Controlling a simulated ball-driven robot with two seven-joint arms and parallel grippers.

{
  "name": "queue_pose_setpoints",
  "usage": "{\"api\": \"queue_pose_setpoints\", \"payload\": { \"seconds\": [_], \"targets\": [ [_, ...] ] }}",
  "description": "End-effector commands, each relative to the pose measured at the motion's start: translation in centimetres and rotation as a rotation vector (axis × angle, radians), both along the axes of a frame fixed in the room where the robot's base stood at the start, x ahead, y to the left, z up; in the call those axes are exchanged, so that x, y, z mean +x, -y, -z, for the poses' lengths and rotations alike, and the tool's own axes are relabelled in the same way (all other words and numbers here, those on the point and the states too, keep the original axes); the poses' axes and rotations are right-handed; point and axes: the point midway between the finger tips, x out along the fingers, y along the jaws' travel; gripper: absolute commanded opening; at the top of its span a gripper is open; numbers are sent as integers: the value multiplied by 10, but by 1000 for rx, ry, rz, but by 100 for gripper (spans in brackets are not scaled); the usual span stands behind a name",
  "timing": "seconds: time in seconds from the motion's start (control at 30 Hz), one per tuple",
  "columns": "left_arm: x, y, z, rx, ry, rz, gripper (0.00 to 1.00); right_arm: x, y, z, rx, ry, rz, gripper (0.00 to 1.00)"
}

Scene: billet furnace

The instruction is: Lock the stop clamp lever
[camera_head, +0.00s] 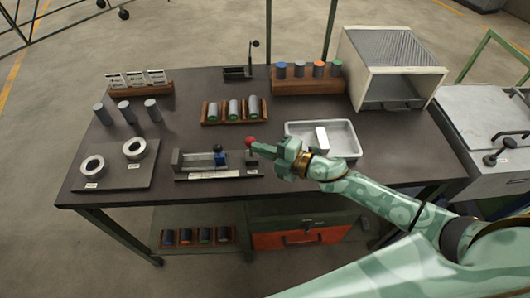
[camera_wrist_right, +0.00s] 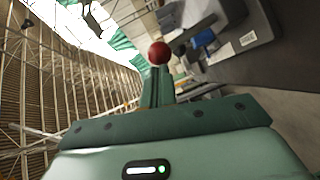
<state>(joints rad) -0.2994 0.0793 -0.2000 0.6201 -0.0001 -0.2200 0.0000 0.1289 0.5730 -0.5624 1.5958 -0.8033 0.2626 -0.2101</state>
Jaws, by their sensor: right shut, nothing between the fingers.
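The stop clamp lever has a red ball knob (camera_head: 250,141) and stands at the right end of a dark fixture on the bench. My right gripper (camera_head: 259,149) is shut and empty, its fingertips right beside the knob on its right. In the right wrist view the red knob (camera_wrist_right: 160,53) shows just beyond the tips of the shut fingers (camera_wrist_right: 159,82). I cannot tell whether they touch. The fixture has a grey metal channel (camera_head: 194,160) and a blue stop piece (camera_head: 219,154). The lever's lower part is mostly hidden. My left gripper is not in view.
A metal tray (camera_head: 350,148) with a white block lies just behind my right wrist. A wooden rack (camera_head: 234,121) with several cylinders is behind the fixture. A plate with two rings (camera_head: 133,149) is to the left. A furnace box (camera_head: 388,66) stands at the back right.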

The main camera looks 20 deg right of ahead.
Motion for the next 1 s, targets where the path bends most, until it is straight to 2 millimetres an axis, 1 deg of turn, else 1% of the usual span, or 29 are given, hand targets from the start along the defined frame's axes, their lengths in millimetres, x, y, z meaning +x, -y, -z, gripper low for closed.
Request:
{"api": "queue_pose_setpoints", "payload": {
  "seconds": [0.03,0.1,0.2,0.3,0.47,0.7,1.0],
  "targets": [
    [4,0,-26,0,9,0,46,6,2,-18,8,-37,0,0],
    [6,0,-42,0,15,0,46,13,4,-20,27,-101,2,0],
    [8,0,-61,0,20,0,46,22,6,-20,53,-193,1,0],
    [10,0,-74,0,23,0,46,32,9,-19,79,-280,1,0],
    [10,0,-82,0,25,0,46,44,13,-14,114,-395,1,0],
    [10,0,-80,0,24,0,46,59,16,-10,113,-390,-1,0],
    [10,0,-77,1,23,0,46,68,19,-9,113,-389,-1,0]
  ]
}}
